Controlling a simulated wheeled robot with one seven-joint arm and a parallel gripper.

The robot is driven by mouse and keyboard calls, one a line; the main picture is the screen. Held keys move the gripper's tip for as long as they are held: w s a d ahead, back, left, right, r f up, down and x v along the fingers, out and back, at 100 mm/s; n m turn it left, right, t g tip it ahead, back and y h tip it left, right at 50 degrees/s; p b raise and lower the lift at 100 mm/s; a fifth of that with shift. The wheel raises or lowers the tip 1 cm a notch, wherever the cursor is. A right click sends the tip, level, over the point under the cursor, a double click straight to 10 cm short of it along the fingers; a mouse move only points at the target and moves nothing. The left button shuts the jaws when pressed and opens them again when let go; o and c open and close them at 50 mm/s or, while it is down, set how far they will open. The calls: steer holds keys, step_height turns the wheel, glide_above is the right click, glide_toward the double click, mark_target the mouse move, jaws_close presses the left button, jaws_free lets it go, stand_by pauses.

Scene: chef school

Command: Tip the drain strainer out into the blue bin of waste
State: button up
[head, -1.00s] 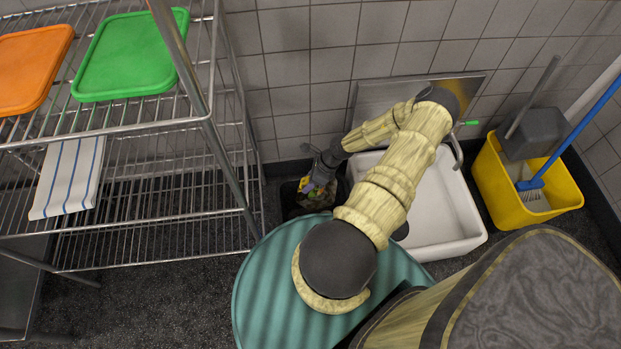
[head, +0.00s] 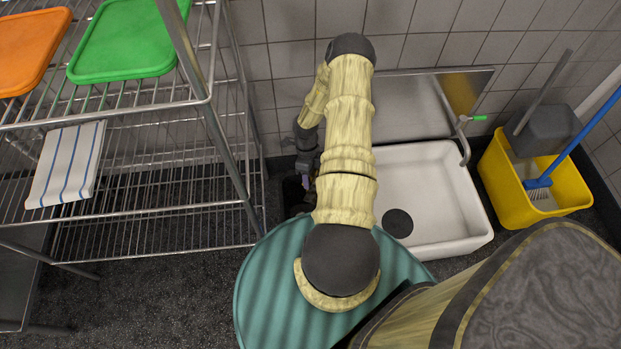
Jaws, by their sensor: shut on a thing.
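My gripper (head: 306,178) is at the end of my arm, low between the wire rack and the sink, over a dark bin (head: 291,197). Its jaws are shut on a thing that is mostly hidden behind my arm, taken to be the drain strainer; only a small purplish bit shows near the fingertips. The bin looks nearly black here rather than blue. Only its left part shows, and its contents are hidden. The white sink (head: 440,190) is right of my arm, with a dark round drain spot (head: 398,222) in its basin.
A wire rack (head: 150,225) stands at left with an orange board (head: 30,48), a green board (head: 125,40) and a striped cloth (head: 65,163). A yellow mop bucket (head: 515,190) with a blue-handled brush (head: 538,184) stands right of the sink. A tiled wall closes the back.

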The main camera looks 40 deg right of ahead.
steer(key=shift+w+a+f+g+h+b, duration=0.1)
steer(key=shift+f+g+h+b, duration=0.3)
steer(key=shift+g, duration=0.3)
steer(key=g+b, duration=0.1)
steer(key=f+g+h+b, duration=0.1)
steer(key=g+b, duration=0.1)
steer(key=shift+f+m, duration=0.15)
steer(key=shift+m, duration=0.15)
steer(key=shift+g+h, duration=0.3)
steer(key=shift+g, duration=0.1)
